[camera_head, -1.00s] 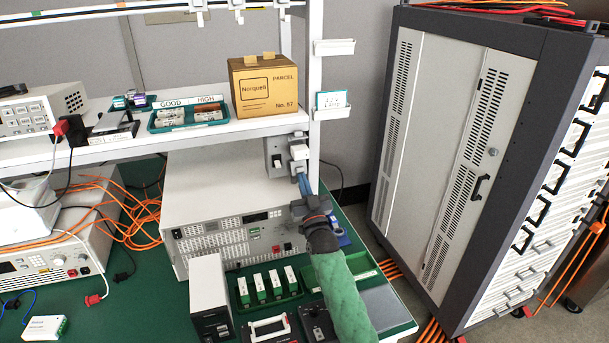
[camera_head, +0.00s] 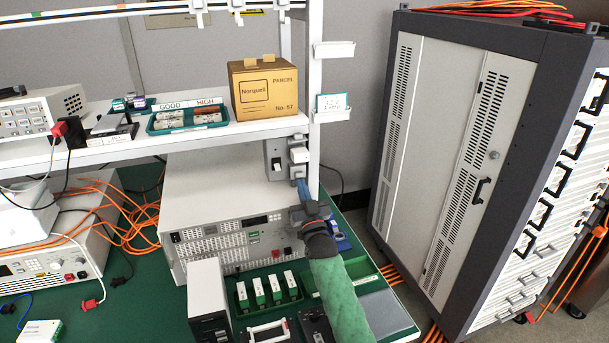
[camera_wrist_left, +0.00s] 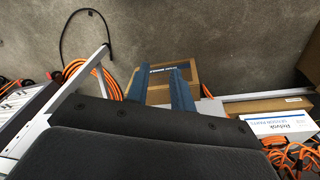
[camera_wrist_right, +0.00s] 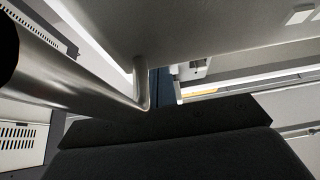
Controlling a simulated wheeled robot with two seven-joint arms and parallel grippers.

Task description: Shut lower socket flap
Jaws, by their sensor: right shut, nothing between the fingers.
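A grey socket unit (camera_head: 274,158) is fixed near the shelf post, with white socket covers beside it. My right gripper (camera_head: 301,186) is shut and empty, pointing up just below the flap; contact cannot be told. In the right wrist view its blue fingers (camera_wrist_right: 160,88) are partly hidden behind a bent metal bar. My left gripper (camera_wrist_left: 160,78) shows only in the left wrist view, open and empty over the floor area.
The shelf post (camera_head: 314,100) stands right beside the sockets. A parcel box (camera_head: 263,92) sits on the shelf above. A large grey instrument (camera_head: 215,200) stands left of my right gripper. A tall cabinet (camera_head: 440,150) stands to the right.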

